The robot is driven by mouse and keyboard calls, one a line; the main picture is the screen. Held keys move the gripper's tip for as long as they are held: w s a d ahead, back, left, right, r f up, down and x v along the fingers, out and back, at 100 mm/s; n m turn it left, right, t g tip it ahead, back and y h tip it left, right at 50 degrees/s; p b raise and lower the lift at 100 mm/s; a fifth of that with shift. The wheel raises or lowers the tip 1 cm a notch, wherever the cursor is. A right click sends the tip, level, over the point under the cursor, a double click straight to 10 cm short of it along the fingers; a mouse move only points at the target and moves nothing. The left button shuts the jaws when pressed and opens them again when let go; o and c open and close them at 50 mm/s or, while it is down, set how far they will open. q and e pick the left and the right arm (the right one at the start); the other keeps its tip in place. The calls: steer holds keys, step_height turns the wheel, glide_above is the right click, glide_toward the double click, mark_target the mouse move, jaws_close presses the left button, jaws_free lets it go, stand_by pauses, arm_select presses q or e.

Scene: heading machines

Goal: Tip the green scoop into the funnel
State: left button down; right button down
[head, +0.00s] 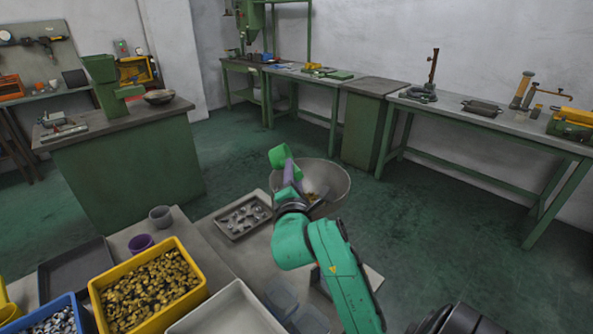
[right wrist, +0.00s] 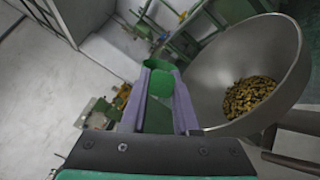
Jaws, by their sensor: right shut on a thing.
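The green scoop (head: 279,156) is in my right gripper (head: 292,176), held up at the left rim of the wide grey metal funnel (head: 335,178). In the right wrist view, the purple fingers of my right gripper (right wrist: 158,100) are closed on the scoop's handle. The scoop's cup (right wrist: 157,70) shows just beyond the fingertips, tilted; I cannot tell whether anything is in it. The funnel (right wrist: 262,45) is to the right in that view, with brass-coloured pieces (right wrist: 247,97) lying inside it. My left gripper is not in view.
A tray of grey metal parts (head: 243,216) lies left of the funnel. Nearer are a yellow bin of brass pieces (head: 150,288), a blue bin (head: 52,320), an empty pale tray (head: 228,312), and purple (head: 140,243) and grey cups (head: 160,216). Green benches stand farther back.

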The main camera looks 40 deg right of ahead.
steer(key=r+n+p, duration=0.1)
steer(key=n, duration=0.1)
steer(key=a+r+n+p, duration=0.1)
steer(key=n+p, duration=0.1)
steer(key=w+n+p, duration=0.1)
steer(key=n, duration=0.1)
steer(key=shift+w+a+r+n, duration=0.1)
steer(key=shift+a+r+n, duration=0.2)
steer(key=shift+r+n, duration=0.1)
steer(key=n+p, duration=0.2)
steer(key=p, duration=0.1)
steer(key=r+n+p, duration=0.1)
steer(key=n+p, duration=0.1)
steer(key=p, duration=0.1)
steer(key=a+n+p, duration=0.1)
steer(key=n+p, duration=0.1)
steer(key=p, duration=0.2)
steer(key=shift+w+r+y, duration=0.15)
steer(key=shift+w+y, duration=0.25)
